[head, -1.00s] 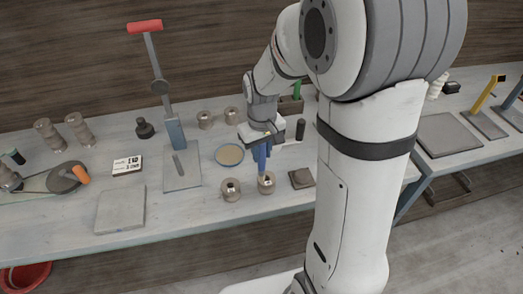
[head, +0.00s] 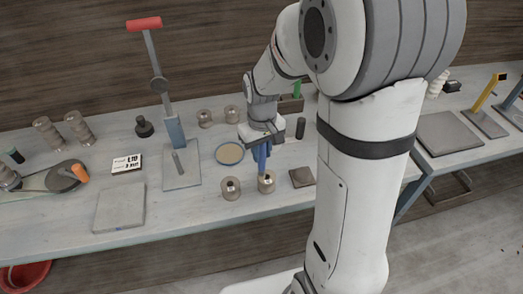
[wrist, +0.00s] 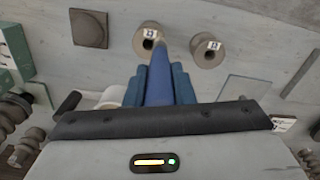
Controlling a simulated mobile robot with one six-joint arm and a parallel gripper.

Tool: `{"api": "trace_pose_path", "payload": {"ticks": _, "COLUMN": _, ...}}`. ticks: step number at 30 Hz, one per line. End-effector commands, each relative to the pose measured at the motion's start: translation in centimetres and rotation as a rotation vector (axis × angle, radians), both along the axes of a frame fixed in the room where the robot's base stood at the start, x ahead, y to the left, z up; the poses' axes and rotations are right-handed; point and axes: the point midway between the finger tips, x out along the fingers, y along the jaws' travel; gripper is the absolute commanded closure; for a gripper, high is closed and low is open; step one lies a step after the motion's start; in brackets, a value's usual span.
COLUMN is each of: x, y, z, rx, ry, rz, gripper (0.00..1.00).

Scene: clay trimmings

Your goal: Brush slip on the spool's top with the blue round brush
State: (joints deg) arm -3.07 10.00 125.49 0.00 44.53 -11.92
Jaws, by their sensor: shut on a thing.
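My gripper (head: 262,142) is shut on the blue round brush (head: 262,158) and holds it pointing down. In the wrist view the blue handle (wrist: 160,82) sits between the fingers, its tip at the near spool. That labelled spool (head: 266,182) stands upright on the bench; it also shows in the wrist view (wrist: 146,35). The brush end is at or just over its top; I cannot tell if it touches. A second labelled spool (head: 230,189) stands to its left in the head view. A round blue-rimmed dish (head: 219,158) with tan slip lies behind them.
A small dark square slab (head: 302,177) lies right of the spools. A grey board with a red-handled lever press (head: 172,130) stands left. A white card (head: 127,163) and grey slab (head: 118,208) lie further left. More spools (head: 205,118) stand behind the dish.

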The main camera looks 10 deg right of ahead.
Motion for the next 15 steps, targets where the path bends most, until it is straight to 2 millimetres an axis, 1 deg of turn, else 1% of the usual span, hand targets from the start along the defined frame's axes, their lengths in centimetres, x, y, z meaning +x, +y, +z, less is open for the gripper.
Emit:
{"api": "trace_pose_path", "payload": {"ticks": 5, "x": 0.02, "y": 0.00, "z": 0.63, "rx": 0.000, "ry": -0.001, "rz": 0.000, "gripper": 1.00}}
{"api": "trace_pose_path", "payload": {"ticks": 11, "x": -0.12, "y": -0.25, "z": 0.61, "rx": 0.000, "ry": -0.001, "rz": -0.001, "gripper": 1.00}}
{"api": "trace_pose_path", "payload": {"ticks": 15, "x": -0.41, "y": -0.81, "z": 0.62, "rx": 0.000, "ry": -0.001, "rz": -0.001, "gripper": 1.00}}
